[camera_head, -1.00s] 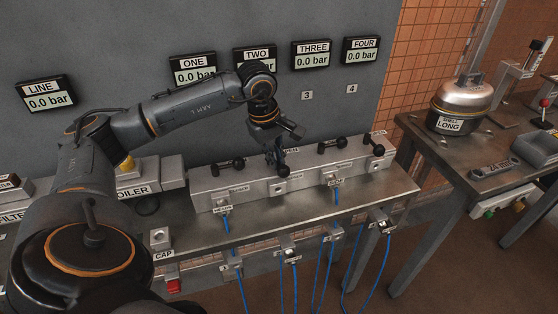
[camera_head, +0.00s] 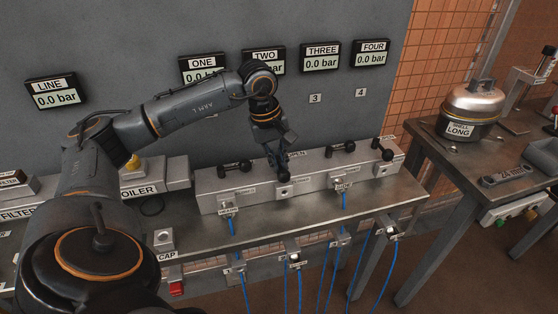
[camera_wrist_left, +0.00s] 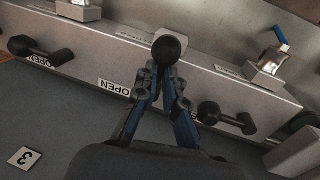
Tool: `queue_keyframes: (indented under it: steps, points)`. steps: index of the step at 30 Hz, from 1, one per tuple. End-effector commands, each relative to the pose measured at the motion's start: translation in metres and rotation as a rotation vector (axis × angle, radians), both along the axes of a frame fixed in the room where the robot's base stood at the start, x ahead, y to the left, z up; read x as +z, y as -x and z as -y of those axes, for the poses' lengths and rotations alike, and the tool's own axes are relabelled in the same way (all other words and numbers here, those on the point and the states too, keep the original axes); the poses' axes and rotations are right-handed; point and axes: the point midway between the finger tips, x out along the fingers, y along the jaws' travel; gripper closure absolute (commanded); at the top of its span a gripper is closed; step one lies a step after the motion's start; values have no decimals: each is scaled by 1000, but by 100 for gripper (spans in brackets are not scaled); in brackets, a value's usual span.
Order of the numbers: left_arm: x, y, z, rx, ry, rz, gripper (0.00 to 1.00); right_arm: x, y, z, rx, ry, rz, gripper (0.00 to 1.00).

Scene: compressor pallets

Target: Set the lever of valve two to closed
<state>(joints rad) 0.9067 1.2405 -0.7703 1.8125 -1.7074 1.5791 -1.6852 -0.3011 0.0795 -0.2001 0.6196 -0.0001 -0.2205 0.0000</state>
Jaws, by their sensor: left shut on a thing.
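The manifold (camera_head: 315,178) is a long grey block on the bench with a row of black levers. My left gripper (camera_head: 282,169) is over the second place from the left, under the TWO display. In the left wrist view its fingers (camera_wrist_left: 164,80) are shut at the black round knob (camera_wrist_left: 169,47) of the valve two lever. The knob shows end on, past the fingertips; the rest of this lever is hidden. An OPEN label (camera_wrist_left: 115,88) is beside it. My right gripper is not in view.
Valve one's lever (camera_head: 235,168) and valve three's lever (camera_head: 341,148) flank the gripper; both lie along the block. Valve four's lever (camera_head: 382,149) is at the right end. The TWO display (camera_head: 264,61) is partly covered by my arm. Blue hoses (camera_head: 344,202) hang in front.

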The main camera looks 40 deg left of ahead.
Motion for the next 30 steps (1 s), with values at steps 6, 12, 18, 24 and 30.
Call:
queue_keyframes:
  steps: [6,12,18,24,30]
  points:
    - [0,0,0,-3,-2,0,67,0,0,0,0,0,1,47]
    - [0,0,0,-1,-2,0,67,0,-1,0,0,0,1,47]
    - [9,0,-1,0,-1,3,67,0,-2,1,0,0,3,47]
    - [45,6,-5,1,-1,7,67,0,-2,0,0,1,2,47]
    - [86,13,-9,-1,0,6,67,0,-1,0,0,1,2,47]
